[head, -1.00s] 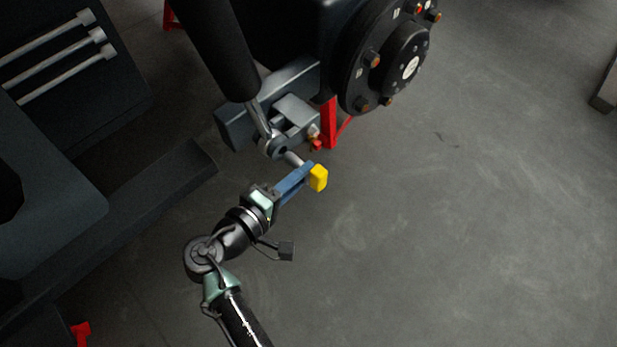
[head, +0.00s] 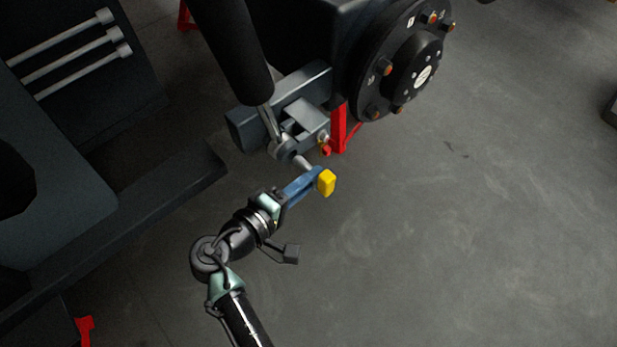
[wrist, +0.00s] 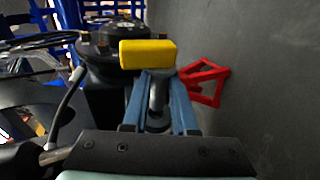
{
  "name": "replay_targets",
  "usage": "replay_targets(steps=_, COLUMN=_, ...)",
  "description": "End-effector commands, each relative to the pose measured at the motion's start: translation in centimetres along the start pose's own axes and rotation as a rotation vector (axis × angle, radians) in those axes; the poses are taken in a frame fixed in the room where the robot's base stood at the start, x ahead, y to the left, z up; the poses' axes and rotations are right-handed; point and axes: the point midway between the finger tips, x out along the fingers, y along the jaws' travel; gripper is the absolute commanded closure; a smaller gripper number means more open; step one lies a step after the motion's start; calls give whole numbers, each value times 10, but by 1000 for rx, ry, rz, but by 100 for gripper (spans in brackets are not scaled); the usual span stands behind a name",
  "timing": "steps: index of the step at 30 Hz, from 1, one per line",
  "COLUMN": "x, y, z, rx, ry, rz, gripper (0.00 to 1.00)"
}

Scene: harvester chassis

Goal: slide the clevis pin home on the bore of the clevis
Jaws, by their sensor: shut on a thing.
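The clevis (head: 308,122) is a grey forked bracket below the black machine body. The rod eye (head: 284,149) of a black cylinder sits at its near side. The clevis pin (head: 303,163) is a short grey cylinder pointing from my gripper (head: 318,180) toward the rod eye. Its far end is at or close to the eye; I cannot tell whether it has entered the bore. My gripper has blue fingers and is shut on the pin, with a yellow block at the tips. In the wrist view, the pin (wrist: 157,92) shows between the blue fingers, and the yellow block hides what lies beyond.
A black wheel hub (head: 405,62) with orange-brown bolts stands right of the clevis. A red stand (head: 339,128) is close behind it. The black cylinder (head: 232,50) hangs above. A dark chassis beam (head: 140,205) lies left. The floor at right is clear.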

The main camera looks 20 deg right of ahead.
Motion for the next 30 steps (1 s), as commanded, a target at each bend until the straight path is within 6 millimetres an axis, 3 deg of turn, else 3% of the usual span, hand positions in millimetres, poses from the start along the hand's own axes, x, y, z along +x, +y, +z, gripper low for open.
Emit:
replay_targets(steps=14, x=0, y=1, z=-1, rx=2, ry=1, rz=2, gripper=100)
replay_targets(steps=30, x=3, y=0, z=-24, rx=2, ry=1, rz=2, gripper=100)
